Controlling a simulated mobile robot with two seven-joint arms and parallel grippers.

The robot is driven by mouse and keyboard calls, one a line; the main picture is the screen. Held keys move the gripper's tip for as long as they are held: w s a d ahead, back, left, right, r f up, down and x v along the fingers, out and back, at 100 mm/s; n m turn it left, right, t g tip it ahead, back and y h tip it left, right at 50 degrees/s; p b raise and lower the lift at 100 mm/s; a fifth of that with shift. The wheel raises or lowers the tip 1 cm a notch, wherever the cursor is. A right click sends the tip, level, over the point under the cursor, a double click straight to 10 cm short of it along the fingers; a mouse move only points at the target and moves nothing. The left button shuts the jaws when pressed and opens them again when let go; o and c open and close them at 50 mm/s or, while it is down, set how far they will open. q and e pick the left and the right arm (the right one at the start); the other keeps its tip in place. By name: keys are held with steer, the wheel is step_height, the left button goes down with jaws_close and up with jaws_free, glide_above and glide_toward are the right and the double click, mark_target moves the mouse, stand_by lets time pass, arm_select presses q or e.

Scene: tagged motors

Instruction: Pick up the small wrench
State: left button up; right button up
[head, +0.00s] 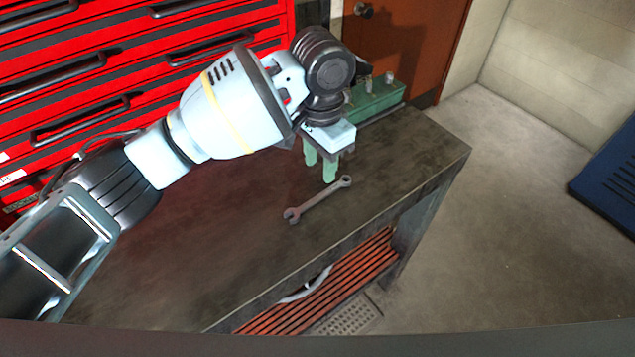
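A small grey wrench (318,201) lies flat on the dark workbench top (225,240), near its front edge. Its open jaw end points to the lower left and its ring end to the upper right. My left gripper (320,172) is above the bench, with its pale green fingertips pointing down just behind the wrench near the ring end. A gap shows between the two fingers and nothing is seen between them, so it looks open. It appears apart from the wrench. My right gripper does not show.
A green box-like object (378,101) sits at the back right of the bench, behind my gripper. A red tool chest (120,60) stands behind the bench. A red slatted shelf (330,285) is below. The bench left of the wrench is clear.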

mark_target(318, 197)
arm_select(q)
steer(key=shift+s, duration=0.1)
steer(key=shift+s+f, duration=0.2)
steer(key=shift+f, duration=0.35)
steer(key=shift+s+f, duration=0.15)
steer(key=shift+f, duration=0.35)
steer(key=shift+w+f, duration=0.1)
steer(key=shift+f, duration=0.4)
steer(key=shift+a+f, duration=0.15)
steer(key=shift+f, duration=2.15)
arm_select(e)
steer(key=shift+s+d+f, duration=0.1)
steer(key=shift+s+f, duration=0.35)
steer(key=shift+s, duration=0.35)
arm_select(q)
steer(key=shift+c, duration=0.4)
jaws_close()
